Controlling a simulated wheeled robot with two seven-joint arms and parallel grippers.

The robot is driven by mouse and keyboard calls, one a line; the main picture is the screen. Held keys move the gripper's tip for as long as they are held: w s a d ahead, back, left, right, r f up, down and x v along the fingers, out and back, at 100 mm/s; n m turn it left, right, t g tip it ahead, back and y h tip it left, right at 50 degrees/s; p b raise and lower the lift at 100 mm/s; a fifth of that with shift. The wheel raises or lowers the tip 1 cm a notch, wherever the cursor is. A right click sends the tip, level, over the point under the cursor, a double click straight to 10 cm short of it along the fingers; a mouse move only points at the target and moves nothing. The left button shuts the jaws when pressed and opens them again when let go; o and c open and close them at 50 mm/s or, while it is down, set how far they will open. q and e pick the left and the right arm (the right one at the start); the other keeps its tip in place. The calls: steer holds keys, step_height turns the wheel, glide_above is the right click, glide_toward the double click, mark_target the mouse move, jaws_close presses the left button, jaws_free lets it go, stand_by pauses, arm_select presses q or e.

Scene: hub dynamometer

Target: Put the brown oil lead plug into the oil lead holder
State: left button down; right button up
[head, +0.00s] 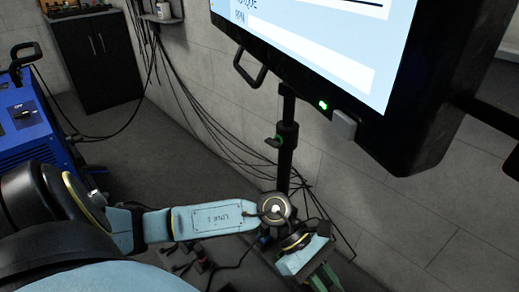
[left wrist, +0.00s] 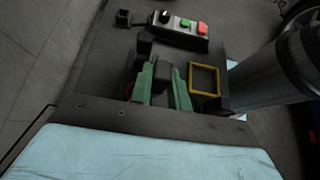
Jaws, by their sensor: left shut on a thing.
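My left gripper (left wrist: 163,95) shows in the left wrist view with its two green fingers close together around a dark block-like piece (left wrist: 164,72). This is probably the plug, but its brown colour cannot be made out. A square frame with a yellow rim (left wrist: 204,93) lies just right of the fingers on a dark panel. I cannot tell whether it is the oil lead holder. In the head view my left gripper (head: 325,276) is at the bottom, partly cut off, its fingers pointing down. What it holds is hidden there. My right gripper is not in view.
A control box (left wrist: 184,32) with a knob, green and red buttons sits at the panel's far edge. In the head view, a monitor (head: 320,50) hangs on a stand (head: 285,140), cables run along the wall, and a blue machine (head: 35,120) stands left.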

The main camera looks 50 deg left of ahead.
arm_select(q)
steer(key=s+p, duration=0.1)
steer(key=s, duration=0.4)
stand_by(0.5)
steer(key=shift+a, duration=0.2)
steer(key=a+b, duration=0.2)
steer(key=a, duration=0.5)
steer(key=shift+w, duration=0.15)
stand_by(0.6)
steer(key=shift+a, duration=0.1)
steer(key=s+p, duration=0.3)
steer(key=s, duration=0.4)
steer(key=shift+s+a, duration=0.15)
steer(key=shift+s, duration=0.25)
stand_by(0.5)
steer(key=shift+f, duration=0.1)
